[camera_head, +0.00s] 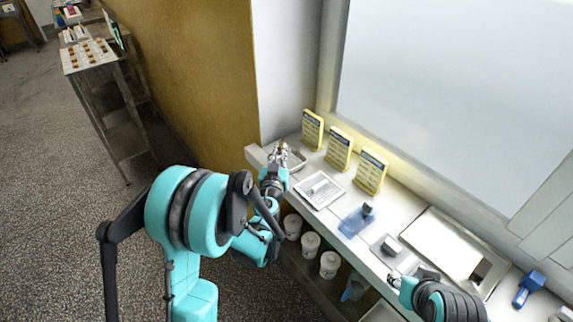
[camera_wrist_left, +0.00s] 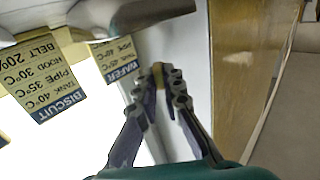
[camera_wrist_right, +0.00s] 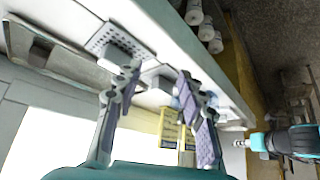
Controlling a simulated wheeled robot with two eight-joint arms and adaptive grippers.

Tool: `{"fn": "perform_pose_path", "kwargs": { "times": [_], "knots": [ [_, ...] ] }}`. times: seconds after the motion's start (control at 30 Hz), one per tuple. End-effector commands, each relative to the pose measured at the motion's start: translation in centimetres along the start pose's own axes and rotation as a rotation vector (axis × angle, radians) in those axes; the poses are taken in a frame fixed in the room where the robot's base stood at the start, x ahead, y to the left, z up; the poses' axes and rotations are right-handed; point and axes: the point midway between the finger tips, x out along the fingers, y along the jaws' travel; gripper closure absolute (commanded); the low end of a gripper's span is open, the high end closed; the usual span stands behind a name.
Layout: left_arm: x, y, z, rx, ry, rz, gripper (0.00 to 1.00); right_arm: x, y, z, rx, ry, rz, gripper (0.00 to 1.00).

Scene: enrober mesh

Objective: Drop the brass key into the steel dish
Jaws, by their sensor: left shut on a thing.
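My left gripper (camera_head: 281,152) is at the far left end of the white counter, over or beside the steel dish (camera_head: 298,160); I cannot tell exactly which in the head view. In the left wrist view my left gripper (camera_wrist_left: 168,76) is shut on a small brass piece, the brass key (camera_wrist_left: 157,71), mostly hidden by the fingers. A grey metal rim, likely the dish (camera_wrist_left: 150,14), shows at the top of that view, apart from the fingertips. My right gripper (camera_wrist_right: 158,74) is open and empty; in the head view (camera_head: 394,281) it is low at the right front of the counter.
Yellow sign cards (camera_head: 339,148) stand along the back of the counter. A white sheet (camera_head: 319,190), a blue tool (camera_head: 357,220), a grey block on a plate (camera_head: 391,246) and a metal tray (camera_head: 448,250) lie to the right. White tubs (camera_head: 310,243) stand below the counter.

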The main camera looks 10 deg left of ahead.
Motion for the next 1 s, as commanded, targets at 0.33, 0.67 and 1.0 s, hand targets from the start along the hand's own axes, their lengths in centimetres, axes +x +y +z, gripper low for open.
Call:
{"fn": "perform_pose_path", "kwargs": {
  "times": [0.33, 0.67, 1.0],
  "knots": [
    [0.0, 0.0, -0.1, 0.0, 0.0, 0.0, 0.68, -0.1, 0.0, -0.1, 0.0, 0.0, 0.0, 0.6],
    [-1.8, 0.0, -0.1, 0.0, 0.0, 0.0, 0.68, -0.1, 0.0, 0.0, 0.0, 0.0, 0.0, 0.6],
    [-7.0, 0.1, -0.1, 0.0, 0.0, 0.001, 0.68, -0.1, 0.0, 0.0, 0.0, 0.0, 0.0, 0.6]
  ]
}}
